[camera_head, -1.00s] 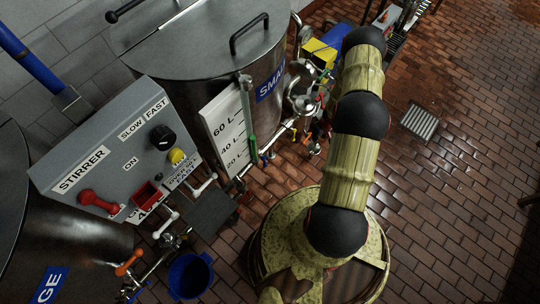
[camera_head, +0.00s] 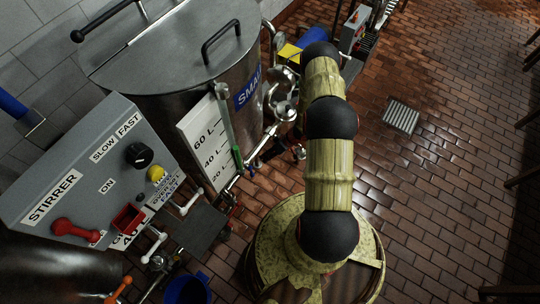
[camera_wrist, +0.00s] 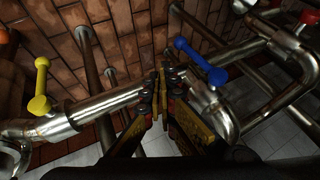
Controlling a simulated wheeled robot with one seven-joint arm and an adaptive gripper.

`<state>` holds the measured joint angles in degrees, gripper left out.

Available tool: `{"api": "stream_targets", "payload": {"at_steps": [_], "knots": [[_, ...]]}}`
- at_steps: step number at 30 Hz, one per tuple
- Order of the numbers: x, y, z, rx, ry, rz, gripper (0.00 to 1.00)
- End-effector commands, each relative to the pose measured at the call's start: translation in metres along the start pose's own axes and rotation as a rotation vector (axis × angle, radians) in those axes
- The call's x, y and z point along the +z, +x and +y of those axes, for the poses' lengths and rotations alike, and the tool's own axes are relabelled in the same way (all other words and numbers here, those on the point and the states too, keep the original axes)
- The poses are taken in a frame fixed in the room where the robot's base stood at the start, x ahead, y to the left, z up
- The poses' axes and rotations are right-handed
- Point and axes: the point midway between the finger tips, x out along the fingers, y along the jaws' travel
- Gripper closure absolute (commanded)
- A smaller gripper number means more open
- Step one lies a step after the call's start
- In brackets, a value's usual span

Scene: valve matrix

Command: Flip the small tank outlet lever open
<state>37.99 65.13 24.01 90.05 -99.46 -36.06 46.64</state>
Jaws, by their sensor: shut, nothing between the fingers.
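The small tank (camera_head: 185,75) is a steel vessel with a lidded top and a blue label in the head view. In the wrist view, a yellow lever (camera_wrist: 41,88) stands on a steel pipe at left, and a blue lever (camera_wrist: 200,61) lies slanted over piping at right. No label shows which lever is the tank outlet. My gripper (camera_wrist: 161,76) is shut and empty, its fingertips between the two levers and in front of the pipe; contact with the pipe cannot be told. In the head view my arm hides the gripper.
A blue bucket (camera_head: 187,289) is at the bottom. Pipes crowd the wrist view, with a red knob (camera_wrist: 309,16) at upper right. Brick floor (camera_head: 455,170) at right is mostly open around a drain grate (camera_head: 401,116).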

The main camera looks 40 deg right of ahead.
Motion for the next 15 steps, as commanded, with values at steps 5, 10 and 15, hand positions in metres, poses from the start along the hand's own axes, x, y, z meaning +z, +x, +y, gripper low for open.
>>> {"api": "stream_targets", "payload": {"at_steps": [5,10,15], "knots": [[0.002,0.037,0.000,-0.001,-0.002,-0.002,1.00],[0.002,0.046,-0.023,0.000,-0.002,-0.002,1.00],[0.002,0.051,-0.032,0.001,-0.001,-0.001,1.00]]}}
